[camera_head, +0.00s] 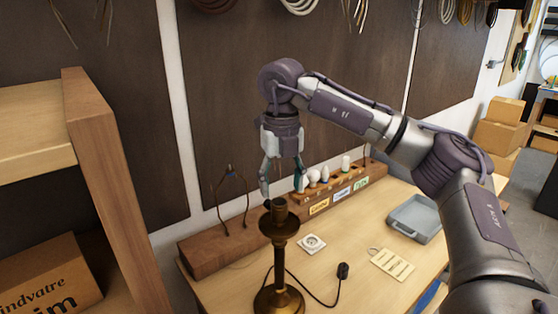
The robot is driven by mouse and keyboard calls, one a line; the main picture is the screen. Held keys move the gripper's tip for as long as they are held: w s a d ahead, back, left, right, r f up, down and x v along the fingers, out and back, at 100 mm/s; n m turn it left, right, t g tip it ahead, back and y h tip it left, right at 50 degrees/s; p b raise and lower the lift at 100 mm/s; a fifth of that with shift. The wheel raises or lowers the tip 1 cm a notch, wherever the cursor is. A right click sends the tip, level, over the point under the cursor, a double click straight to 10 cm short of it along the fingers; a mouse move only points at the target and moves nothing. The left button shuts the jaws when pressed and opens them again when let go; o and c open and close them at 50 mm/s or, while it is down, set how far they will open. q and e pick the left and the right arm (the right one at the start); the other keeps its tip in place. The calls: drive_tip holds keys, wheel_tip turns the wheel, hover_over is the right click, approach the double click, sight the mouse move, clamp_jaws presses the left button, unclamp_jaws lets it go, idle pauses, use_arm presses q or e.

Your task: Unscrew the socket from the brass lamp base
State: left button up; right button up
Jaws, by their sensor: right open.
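The brass lamp base (279,255) stands upright on the wooden table, with a round foot at the bottom. The dark socket (279,208) sits on top of its stem. My right gripper (282,190) points down just above and around the top of the socket, with its fingers spread apart. It looks empty, and I cannot tell whether a finger touches the socket. A dark cord with a plug (342,270) lies on the table beside the base. My left gripper is not in view.
A wooden rack (330,200) with labels and several bulbs stands behind the lamp. A wooden shelf (108,190) stands at left.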

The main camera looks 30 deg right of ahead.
sight(279, 212)
drive_tip(key=f, duration=0.2)
drive_tip(key=f+p, duration=0.1)
drive_tip(key=f, duration=0.1)
drive_tip(key=f+p, duration=0.1)
drive_tip(key=f, duration=0.1)
drive_tip(key=shift+a+f, duration=0.25)
drive_tip(key=shift+f, duration=0.45)
drive_tip(key=c, duration=0.8)
drive_tip(key=shift+w, duration=0.1)
clamp_jaws()
drive_tip(key=shift+o, duration=0.9)
unclamp_jaws()
drive_tip(key=c, duration=0.5)
drive_tip(key=n, duration=0.3)
drive_tip(key=shift+f+n+b, duration=0.1)
drive_tip(key=shift+n+b, duration=0.2)
drive_tip(key=shift+c, duration=0.3)
drive_tip(key=n, duration=0.4)
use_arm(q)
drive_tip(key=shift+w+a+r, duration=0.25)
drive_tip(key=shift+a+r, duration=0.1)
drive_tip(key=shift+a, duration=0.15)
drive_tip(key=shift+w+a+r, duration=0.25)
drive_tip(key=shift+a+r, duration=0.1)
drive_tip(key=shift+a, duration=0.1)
